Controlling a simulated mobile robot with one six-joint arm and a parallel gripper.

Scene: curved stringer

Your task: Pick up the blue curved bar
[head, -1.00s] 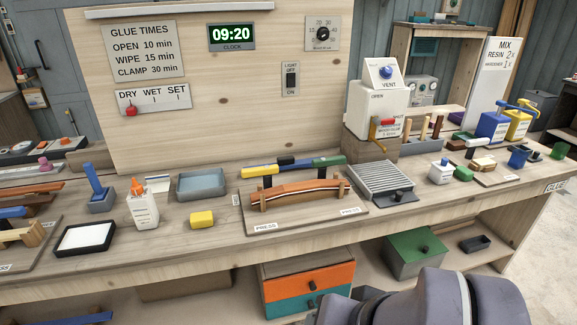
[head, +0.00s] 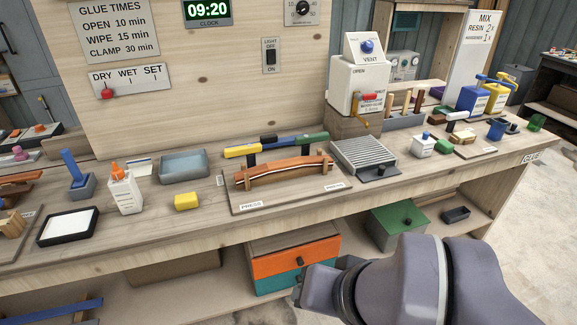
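Another long blue bar (head: 55,311) lies low at the bottom left, partly cut off by the frame. My grey arm links fill the lower right, in front of the bench. My gripper's fingers do not show.
The ridged grey plate (head: 364,157) and white vent box (head: 358,88) stand right of the press. A yellow block (head: 186,201), grey tray (head: 184,167) and glue bottle (head: 125,190) stand left. An orange-and-teal drawer unit (head: 295,262) and green box (head: 398,225) are below.

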